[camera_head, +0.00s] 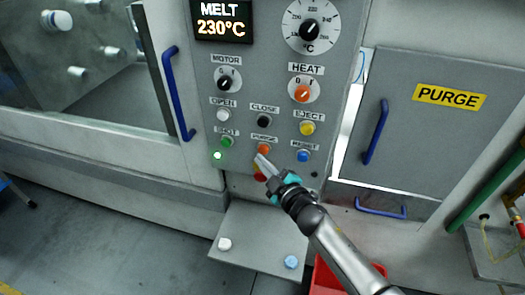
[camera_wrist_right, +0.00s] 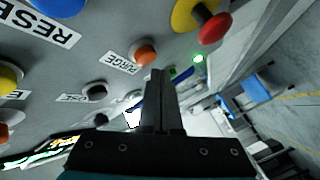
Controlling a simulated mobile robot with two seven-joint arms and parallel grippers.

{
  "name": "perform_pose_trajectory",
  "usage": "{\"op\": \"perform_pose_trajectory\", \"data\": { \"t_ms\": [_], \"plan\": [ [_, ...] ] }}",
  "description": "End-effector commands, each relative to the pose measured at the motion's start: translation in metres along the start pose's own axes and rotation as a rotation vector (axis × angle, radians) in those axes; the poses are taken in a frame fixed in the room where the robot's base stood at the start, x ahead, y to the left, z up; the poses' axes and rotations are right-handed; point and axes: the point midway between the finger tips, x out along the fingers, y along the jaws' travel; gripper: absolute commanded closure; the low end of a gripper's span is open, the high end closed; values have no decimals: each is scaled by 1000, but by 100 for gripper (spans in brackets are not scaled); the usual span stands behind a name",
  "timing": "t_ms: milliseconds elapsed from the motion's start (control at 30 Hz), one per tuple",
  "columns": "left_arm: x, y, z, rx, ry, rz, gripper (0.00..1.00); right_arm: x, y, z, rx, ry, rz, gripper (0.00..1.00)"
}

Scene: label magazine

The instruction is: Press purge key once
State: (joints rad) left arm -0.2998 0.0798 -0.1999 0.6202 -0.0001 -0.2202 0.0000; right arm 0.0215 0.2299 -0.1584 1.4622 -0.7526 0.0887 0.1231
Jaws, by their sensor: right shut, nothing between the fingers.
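The purge key is an orange round button (camera_head: 264,148) under a PURGE label on the grey control panel (camera_head: 240,180). It also shows in the wrist view (camera_wrist_right: 146,54), just beyond my fingertips. My right gripper (camera_head: 261,160) is shut and empty, its tips just below the purge key in the head view. The closed fingers (camera_wrist_right: 158,76) point at the panel. I cannot tell whether they touch the key. My left gripper is not in view.
Near the purge key are a green start-side button (camera_head: 227,142), a blue reset button (camera_head: 303,155), a black close button (camera_head: 264,121) and a yellow eject button (camera_head: 307,128). A red knob on yellow (camera_wrist_right: 212,28) is close by. A shelf (camera_head: 255,235) juts out below.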

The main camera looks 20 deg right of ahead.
Motion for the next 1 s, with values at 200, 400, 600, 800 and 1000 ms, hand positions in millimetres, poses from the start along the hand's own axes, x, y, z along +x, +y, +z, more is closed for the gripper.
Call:
{"op": "perform_pose_trajectory", "data": {
  "t_ms": [200, 400, 600, 800, 1000],
  "plan": [
    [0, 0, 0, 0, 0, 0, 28, 0, 0, 0, 0, 0, 0, 100],
    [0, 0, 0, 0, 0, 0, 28, 2, 2, 1, 0, 0, 0, 100],
    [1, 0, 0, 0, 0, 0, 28, 6, 4, 4, -1, 0, 0, 100],
    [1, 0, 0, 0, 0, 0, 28, 6, 4, 4, -1, 0, 0, 100],
    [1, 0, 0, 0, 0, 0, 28, 6, 5, 5, 0, 0, 0, 100]
  ]
}}
